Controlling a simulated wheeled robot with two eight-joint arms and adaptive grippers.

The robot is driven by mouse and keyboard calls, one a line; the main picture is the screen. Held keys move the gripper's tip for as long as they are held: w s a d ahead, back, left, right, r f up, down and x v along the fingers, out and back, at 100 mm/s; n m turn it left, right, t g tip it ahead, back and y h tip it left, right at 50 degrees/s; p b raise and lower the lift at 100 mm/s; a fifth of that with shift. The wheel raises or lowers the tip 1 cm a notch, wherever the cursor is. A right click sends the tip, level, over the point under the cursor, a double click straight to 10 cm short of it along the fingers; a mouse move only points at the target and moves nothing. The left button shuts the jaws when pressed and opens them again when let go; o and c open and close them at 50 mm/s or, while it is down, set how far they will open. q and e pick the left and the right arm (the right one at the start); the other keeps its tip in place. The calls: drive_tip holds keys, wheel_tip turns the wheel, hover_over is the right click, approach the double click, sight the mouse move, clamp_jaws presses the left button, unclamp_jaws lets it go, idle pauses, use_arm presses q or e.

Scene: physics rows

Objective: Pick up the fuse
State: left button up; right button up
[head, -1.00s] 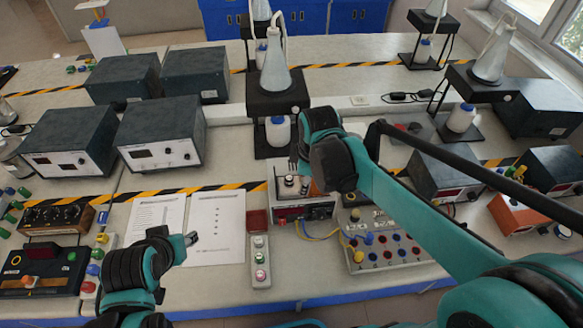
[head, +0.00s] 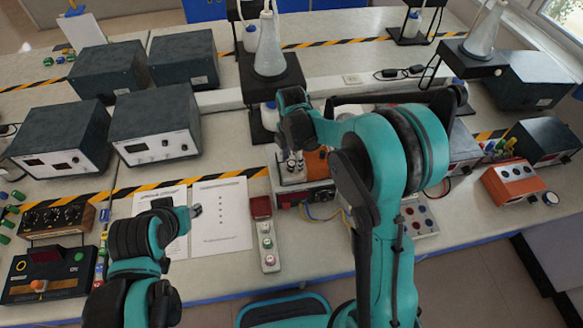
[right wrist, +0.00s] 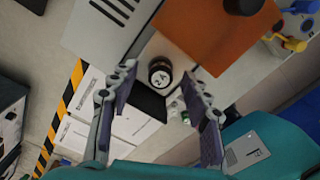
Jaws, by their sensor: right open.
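A small round black piece with a white marked top (right wrist: 160,73), which I take for the fuse, lies between the fingertips in the right wrist view. My right gripper (right wrist: 160,88) is open around it, a finger to each side, with gaps left. In the head view my right gripper (head: 291,162) points down over a pale instrument (head: 300,194) with an orange block (head: 318,161) beside it. The fuse is hard to make out there. My left gripper (head: 196,211) is over the paper sheets, away from the instrument; its jaws are too small to read.
A button box (head: 264,235) stands left of the instrument. A terminal board (head: 421,215) is to the right, partly behind my arm. A flask on a stand (head: 269,50) rises behind. Dark boxes (head: 155,125) fill the back left. The paper sheets (head: 221,218) lie flat.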

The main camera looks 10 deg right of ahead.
drive_tip(key=shift+f, duration=0.55)
drive_tip(key=c, duration=1.1)
drive_tip(key=shift+r, duration=0.1)
